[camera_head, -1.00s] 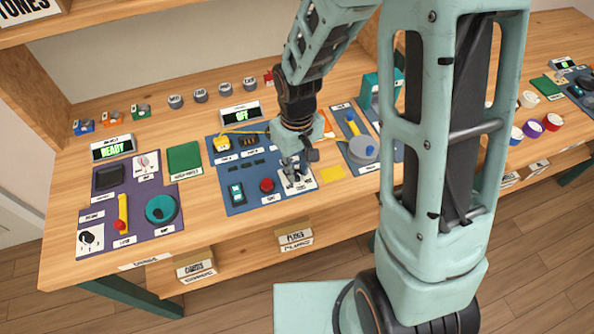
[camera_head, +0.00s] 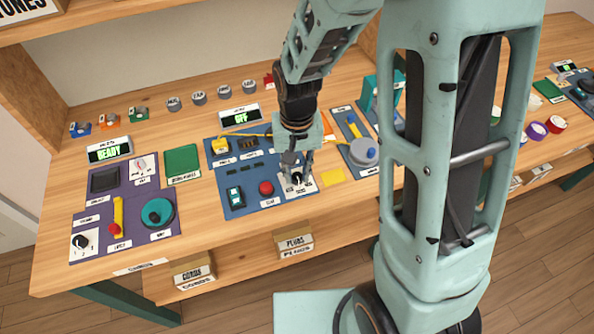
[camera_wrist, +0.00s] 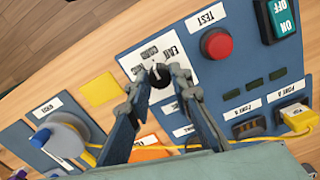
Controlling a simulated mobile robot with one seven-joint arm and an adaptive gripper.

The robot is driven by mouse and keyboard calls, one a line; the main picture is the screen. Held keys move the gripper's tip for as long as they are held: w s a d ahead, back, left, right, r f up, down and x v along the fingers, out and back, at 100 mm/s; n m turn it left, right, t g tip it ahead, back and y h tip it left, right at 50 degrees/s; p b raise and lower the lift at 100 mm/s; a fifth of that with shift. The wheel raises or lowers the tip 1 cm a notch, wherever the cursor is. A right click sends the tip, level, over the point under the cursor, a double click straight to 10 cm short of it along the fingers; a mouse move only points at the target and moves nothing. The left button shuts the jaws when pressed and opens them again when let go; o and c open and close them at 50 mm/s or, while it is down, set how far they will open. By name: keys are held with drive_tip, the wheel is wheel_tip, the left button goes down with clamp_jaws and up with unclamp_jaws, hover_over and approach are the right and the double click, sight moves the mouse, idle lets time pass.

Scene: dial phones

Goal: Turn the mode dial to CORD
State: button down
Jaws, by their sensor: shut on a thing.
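The mode dial (camera_head: 298,179) is a small black knob on a white plate at the near right corner of a blue panel. In the wrist view, where lettering appears upside down, the knob (camera_wrist: 159,77) sits between my fingertips. My gripper (camera_wrist: 157,84) is shut on the dial, with one fingertip on each side. In the head view my gripper (camera_head: 297,171) reaches down to the dial from above and partly covers it. The labels around the knob are too small and partly hidden to read with certainty, and so is the pointer's setting.
A red button (camera_wrist: 217,43) sits beside the dial plate, with a green rocker switch (camera_wrist: 280,18) beyond it. A yellow note (camera_wrist: 101,89) lies on the other side. A display (camera_head: 240,117) behind the panel reads OFF. A yellow plug (camera_wrist: 299,117) sits in a port.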

sight(297, 176)
drive_tip(key=c, duration=1.7)
unclamp_jaws()
drive_tip(key=shift+c, duration=0.2)
wheel_tip(297, 176, up, 12)
